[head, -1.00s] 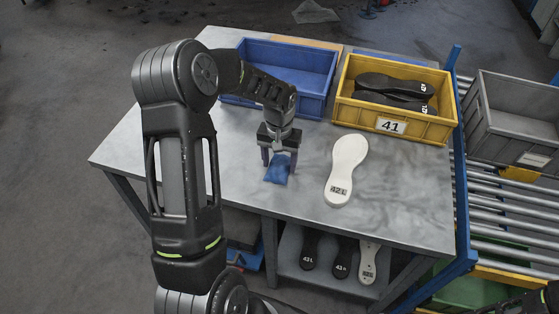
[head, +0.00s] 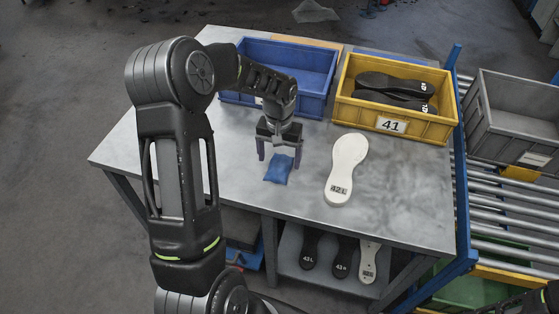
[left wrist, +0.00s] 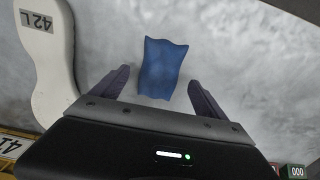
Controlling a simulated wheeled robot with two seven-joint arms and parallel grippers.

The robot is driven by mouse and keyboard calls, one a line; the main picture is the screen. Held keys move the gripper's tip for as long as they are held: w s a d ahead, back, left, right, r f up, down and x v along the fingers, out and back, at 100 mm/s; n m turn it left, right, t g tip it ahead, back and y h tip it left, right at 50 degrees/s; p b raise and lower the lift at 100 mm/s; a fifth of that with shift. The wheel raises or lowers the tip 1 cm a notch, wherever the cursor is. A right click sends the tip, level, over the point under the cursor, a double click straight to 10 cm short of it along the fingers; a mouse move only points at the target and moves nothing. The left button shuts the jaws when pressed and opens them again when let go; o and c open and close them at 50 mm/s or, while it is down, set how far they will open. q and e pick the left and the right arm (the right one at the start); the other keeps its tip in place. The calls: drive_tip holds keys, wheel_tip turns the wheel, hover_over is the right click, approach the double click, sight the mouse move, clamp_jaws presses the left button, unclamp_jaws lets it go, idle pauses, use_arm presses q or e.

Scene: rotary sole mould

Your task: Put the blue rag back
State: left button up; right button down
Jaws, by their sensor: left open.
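The blue rag (head: 279,169) lies on the grey table, left of the white sole. In the left wrist view the rag (left wrist: 163,68) lies on the bare tabletop beyond and between the two fingertips, with clear room on both sides. My left gripper (head: 279,165) is open and empty. It points down just behind the rag, with its fingers apart from it. The fingers also show in the left wrist view (left wrist: 159,78). My right gripper is not clearly in view; only a dark bit of arm shows at the lower right corner.
A white sole marked 42L (head: 346,168) lies right of the rag. A blue crate (head: 318,104) and a yellow crate marked 41 (head: 424,128), holding dark soles, stand at the back. A grey crate (head: 512,143) is on rollers at right. The table's front left (head: 220,195) is clear.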

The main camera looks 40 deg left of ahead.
sight(279, 165)
use_arm(q)
wheel_tip(279, 165, up, 10)
drive_tip(key=b, duration=0.1)
drive_tip(key=shift+r, duration=0.15)
idle(0.6)
